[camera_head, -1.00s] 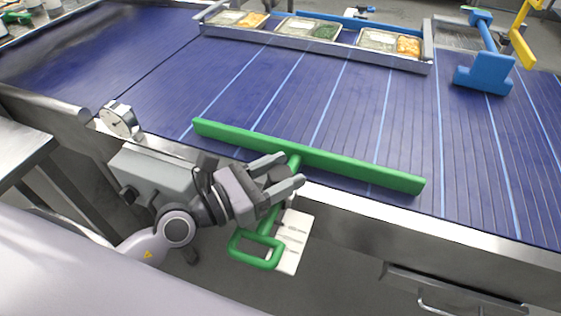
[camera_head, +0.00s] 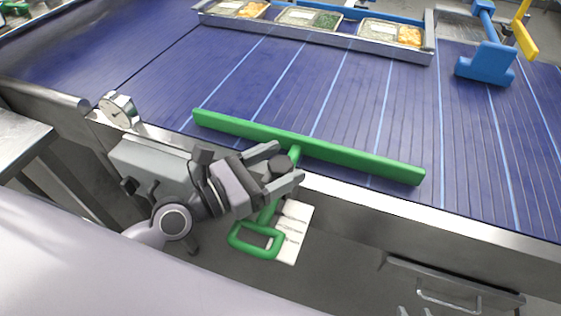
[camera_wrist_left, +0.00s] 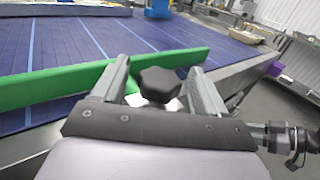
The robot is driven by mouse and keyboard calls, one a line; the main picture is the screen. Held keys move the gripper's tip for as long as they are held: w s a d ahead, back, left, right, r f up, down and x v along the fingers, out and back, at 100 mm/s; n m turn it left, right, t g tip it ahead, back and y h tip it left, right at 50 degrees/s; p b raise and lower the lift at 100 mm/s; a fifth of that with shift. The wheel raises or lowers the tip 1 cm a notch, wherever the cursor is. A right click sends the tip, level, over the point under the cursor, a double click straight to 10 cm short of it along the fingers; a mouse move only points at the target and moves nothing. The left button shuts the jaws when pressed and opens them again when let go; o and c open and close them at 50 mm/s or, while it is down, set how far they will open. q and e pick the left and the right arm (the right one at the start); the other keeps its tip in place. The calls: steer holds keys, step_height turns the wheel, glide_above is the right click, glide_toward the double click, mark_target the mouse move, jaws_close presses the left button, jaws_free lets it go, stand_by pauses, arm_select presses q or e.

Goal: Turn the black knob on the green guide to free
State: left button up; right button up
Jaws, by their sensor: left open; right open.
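The green guide (camera_head: 340,154) lies across the blue belt near its front edge, with its green handle loop (camera_head: 257,242) hanging over the front. The black knob (camera_head: 281,163) sits on the guide's stem at the belt edge. My left gripper (camera_head: 288,164) is open, with its fingers on either side of the knob. In the left wrist view the lobed knob (camera_wrist_left: 158,84) stands between the two fingers, with gaps visible beside it. Only what seem to be my right gripper's fingertips (camera_head: 415,312) show at the bottom edge of the head view.
A white label sheet (camera_head: 292,232) is beside the handle. A round dial (camera_head: 116,111) stands on the left rail. Food trays (camera_head: 310,33) line the far side, and a blue guide (camera_head: 486,66) stands at the far right. The middle belt is clear.

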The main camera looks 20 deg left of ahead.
mark_target(270, 169)
arm_select(q)
steer(key=b+v, duration=0.1)
steer(key=v, duration=0.3)
steer(key=shift+s+a+f+b, duration=0.2)
steer(key=shift+s+a+b, duration=0.05)
steer(key=shift+b, duration=0.1)
steer(key=shift+b+v, duration=0.3)
steer(key=shift+v, duration=0.5)
arm_select(e)
steer(key=shift+f, duration=1.25)
arm_select(q)
steer(key=shift+r, duration=0.2)
